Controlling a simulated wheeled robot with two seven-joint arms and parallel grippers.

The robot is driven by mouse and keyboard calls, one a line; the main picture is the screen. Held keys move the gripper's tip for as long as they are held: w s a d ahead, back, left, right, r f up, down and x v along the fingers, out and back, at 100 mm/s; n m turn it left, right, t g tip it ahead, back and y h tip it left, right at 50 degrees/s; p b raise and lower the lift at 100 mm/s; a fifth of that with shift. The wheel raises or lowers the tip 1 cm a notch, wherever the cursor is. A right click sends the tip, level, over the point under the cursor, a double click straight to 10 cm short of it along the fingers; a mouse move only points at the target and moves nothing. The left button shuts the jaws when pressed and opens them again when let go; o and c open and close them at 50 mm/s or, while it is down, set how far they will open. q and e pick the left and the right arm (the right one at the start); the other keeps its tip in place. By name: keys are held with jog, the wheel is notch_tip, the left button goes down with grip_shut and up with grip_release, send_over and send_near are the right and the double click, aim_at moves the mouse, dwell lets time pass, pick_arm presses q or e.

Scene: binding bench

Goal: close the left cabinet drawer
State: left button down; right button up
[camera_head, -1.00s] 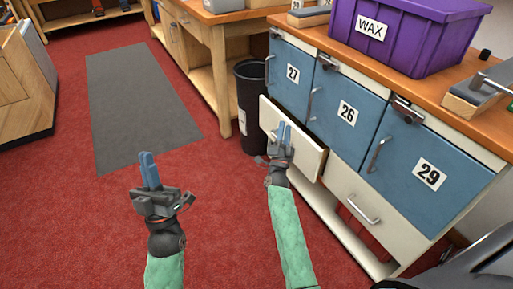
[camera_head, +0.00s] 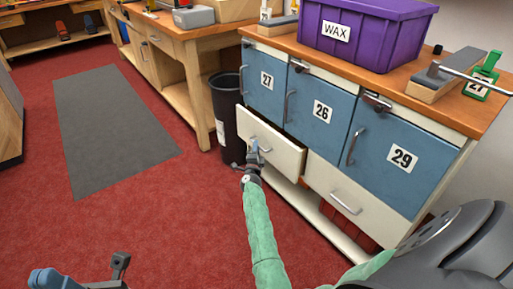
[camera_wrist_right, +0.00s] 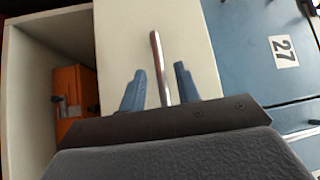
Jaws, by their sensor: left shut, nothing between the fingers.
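The left cabinet drawer (camera_head: 284,151) stands pulled out under the blue doors, its white front forward of the cabinet face. My right gripper (camera_head: 255,147) is at the drawer front. In the right wrist view, its two blue fingers (camera_wrist_right: 156,88) are apart, one on each side of the metal drawer handle (camera_wrist_right: 157,60), with gaps to both. The white drawer front (camera_wrist_right: 195,50) fills the middle of that view. My left gripper (camera_head: 46,280) is at the bottom left of the head view, cut off by the edge, shut and away from the cabinet.
A dark bin (camera_head: 223,100) stands left of the drawer. The right drawer (camera_head: 350,195) is beside it, under doors 26 and 29. A purple WAX crate (camera_head: 370,35) sits on top. An orange thing (camera_wrist_right: 75,100) lies in an open white compartment.

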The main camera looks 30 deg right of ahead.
aim_at(265, 144)
jog(key=shift+x, duration=1.1)
grip_shut()
jog(key=shift+w+d, duration=0.1)
jog(key=shift+d, duration=2.15)
grip_release()
jog(key=shift+d, duration=0.1)
